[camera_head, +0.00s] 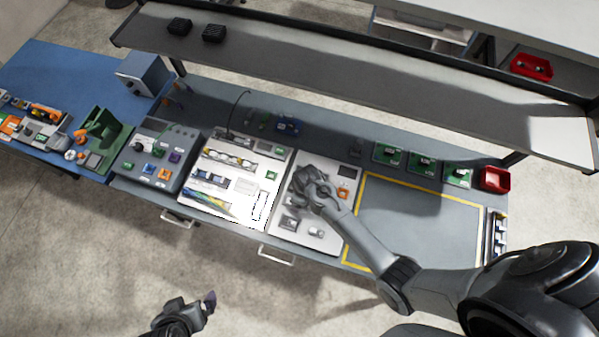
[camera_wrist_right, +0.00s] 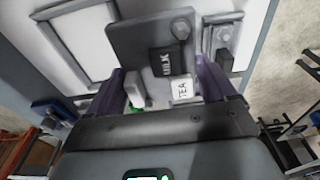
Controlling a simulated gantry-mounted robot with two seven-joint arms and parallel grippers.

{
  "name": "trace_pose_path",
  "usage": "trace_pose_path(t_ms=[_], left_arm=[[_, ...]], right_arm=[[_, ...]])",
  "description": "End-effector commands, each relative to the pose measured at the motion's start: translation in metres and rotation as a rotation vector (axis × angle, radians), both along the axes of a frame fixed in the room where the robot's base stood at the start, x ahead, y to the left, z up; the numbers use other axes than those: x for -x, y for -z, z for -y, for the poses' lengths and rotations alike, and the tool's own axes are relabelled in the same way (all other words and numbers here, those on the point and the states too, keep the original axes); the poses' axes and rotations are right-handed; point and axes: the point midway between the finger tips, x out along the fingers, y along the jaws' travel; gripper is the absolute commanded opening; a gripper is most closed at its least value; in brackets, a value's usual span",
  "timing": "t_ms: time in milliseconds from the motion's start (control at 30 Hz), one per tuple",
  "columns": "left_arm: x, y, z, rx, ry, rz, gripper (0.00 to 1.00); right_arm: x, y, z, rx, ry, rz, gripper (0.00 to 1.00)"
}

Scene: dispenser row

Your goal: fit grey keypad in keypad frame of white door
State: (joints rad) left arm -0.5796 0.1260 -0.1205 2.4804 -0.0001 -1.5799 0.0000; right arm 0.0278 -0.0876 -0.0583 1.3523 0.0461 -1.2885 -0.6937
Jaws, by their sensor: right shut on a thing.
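The white door (camera_head: 328,249) lies on the bench, right of the brightly lit panel. My right gripper (camera_head: 308,188) is over its upper left part and hides some of it. In the right wrist view its purple fingers (camera_wrist_right: 160,80) are shut on the grey keypad (camera_wrist_right: 128,42), a dark plate with a round knob, a black MILK key and a white TEA key. A square grey keypad frame (camera_wrist_right: 70,9) with a white inside shows on the door at upper left, apart from the keypad. My left gripper (camera_head: 206,303) hangs low in front of the bench; its opening is unclear.
The lit white panel (camera_head: 240,210) with coloured parts is left of the door. A yellow-edged grey area (camera_head: 415,215) on the right is bare. A red bin (camera_head: 495,179) stands behind it. A long shelf (camera_head: 350,80) runs above the bench's back.

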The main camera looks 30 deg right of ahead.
Motion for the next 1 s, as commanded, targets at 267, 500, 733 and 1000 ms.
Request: trace_pose_path(t_ms=[267,500,733,1000], left_arm=[[0.0,0.0,0.0,-0.001,0.001,0.0,1.0],[0.0,0.0,0.001,0.003,-0.003,0.001,1.0],[0.0,0.0,0.003,0.011,-0.008,0.0,1.0],[0.0,0.0,0.002,0.011,-0.008,0.0,1.0]], right_arm=[[0.0,-0.004,0.0,0.0,0.0,0.001,0.51],[0.0,-0.008,0.0,0.0,0.0,0.001,0.51],[0.0,-0.013,0.0,-0.001,0.0,0.001,0.51],[0.0,-0.017,0.0,0.0,-0.001,0.001,0.51]])
